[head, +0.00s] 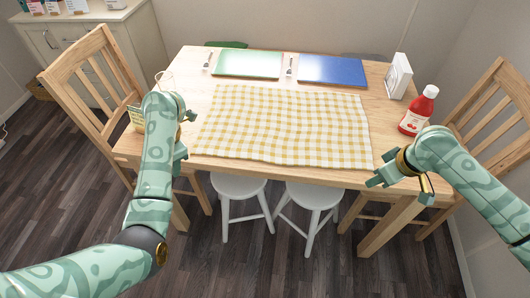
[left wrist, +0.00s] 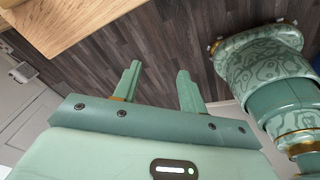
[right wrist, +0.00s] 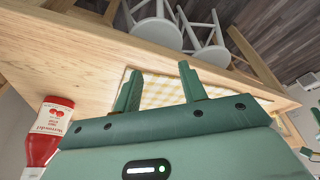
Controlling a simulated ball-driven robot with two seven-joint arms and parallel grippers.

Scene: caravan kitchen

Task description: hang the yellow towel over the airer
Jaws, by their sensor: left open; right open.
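The yellow-and-white checked towel (head: 285,125) lies spread out flat on the wooden table, its near edge by the table's front edge. My right gripper (head: 375,178) is open and empty at the table's front right, just off the towel's near right corner. In the right wrist view the towel (right wrist: 160,92) shows beyond the open right fingers (right wrist: 160,80). My left gripper (head: 186,132) is near the table's left front, beside the towel's left edge and partly hidden by its own arm. The left wrist view shows its fingers (left wrist: 157,88) apart and empty above the floor. I cannot make out an airer.
A red sauce bottle (head: 418,111) and a white holder (head: 398,76) stand at the table's right. Green (head: 248,64) and blue (head: 332,70) mats lie at the back. White stools (head: 238,188) are under the front edge. Wooden chairs (head: 92,80) flank the table.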

